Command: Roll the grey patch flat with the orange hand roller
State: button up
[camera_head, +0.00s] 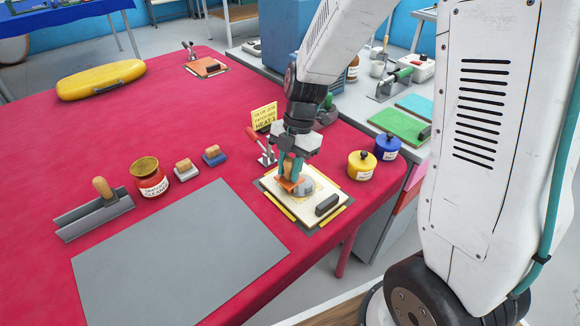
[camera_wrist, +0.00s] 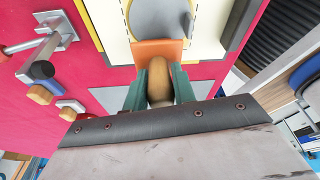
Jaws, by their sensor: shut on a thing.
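My gripper (camera_head: 291,168) is shut on the wooden handle of the orange hand roller (camera_head: 291,186). In the wrist view, the green fingers of my gripper (camera_wrist: 160,78) sit either side of the handle, and the orange part of the roller (camera_wrist: 157,50) points away from them. The grey patch (camera_head: 306,186) lies on a cream board (camera_head: 287,200) with a dashed outline around the patch. In the wrist view, the roller covers the near edge of the grey patch (camera_wrist: 160,17). I cannot tell whether the roller touches it.
A black-handled block (camera_head: 327,205) lies on the board's near corner. A toggle clamp (camera_head: 264,150) and yellow sign (camera_head: 264,116) stand behind. Yellow (camera_head: 361,164) and blue (camera_head: 386,146) pots are to the right. A large grey sheet (camera_head: 175,255) lies left on the red table (camera_head: 200,100).

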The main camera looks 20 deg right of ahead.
jog(key=shift+r, duration=3.45)
